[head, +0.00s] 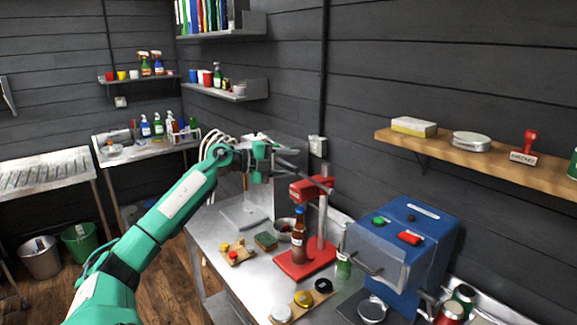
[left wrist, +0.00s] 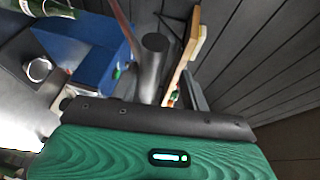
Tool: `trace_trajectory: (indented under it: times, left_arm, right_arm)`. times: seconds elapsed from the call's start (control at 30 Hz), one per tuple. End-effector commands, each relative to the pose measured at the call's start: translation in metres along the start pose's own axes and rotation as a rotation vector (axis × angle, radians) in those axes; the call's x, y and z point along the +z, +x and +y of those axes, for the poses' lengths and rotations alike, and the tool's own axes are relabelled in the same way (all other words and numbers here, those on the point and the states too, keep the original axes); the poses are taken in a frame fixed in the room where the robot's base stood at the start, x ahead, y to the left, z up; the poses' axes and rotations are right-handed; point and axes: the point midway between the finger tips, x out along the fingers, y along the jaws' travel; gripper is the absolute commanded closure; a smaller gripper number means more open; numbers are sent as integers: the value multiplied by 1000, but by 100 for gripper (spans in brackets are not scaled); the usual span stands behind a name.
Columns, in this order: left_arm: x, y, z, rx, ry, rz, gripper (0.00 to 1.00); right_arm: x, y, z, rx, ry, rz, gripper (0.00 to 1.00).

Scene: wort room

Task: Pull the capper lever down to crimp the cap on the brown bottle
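The red capper (head: 312,187) stands on its red base (head: 299,266) on the steel bench, with a grey upright column. The brown bottle (head: 299,238) stands upright on that base under the capper head; its cap is too small to make out. My left gripper (head: 270,162) is up at the left of the capper head, by the dark capper lever (head: 287,163). In the left wrist view a dark rounded bar end, seemingly the lever's grip (left wrist: 153,62), stands just beyond my green hand. The fingers are not clear, so I cannot tell whether they hold it. My right gripper is out of view.
A blue machine (head: 420,240) with a clear front guard stands right of the capper; a green bottle (head: 343,265) is between them. A board with round tins (head: 303,299) lies in front, a small wooden board (head: 237,254) at left. A wooden shelf (head: 480,155) hangs at right.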

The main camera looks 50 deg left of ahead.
Motion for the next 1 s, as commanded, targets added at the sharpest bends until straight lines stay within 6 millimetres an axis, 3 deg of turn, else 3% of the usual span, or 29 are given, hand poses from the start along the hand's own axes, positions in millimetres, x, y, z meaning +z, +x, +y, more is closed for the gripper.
trace_trajectory:
  times: [0.57, 1.0]
  left_arm:
    - [4, -4, 3, -2, 0, -13, 59]
    - [-1, -56, 6, 2, 1, -6, 59]
  right_arm:
    - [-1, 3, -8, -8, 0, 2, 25]
    - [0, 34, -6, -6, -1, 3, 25]
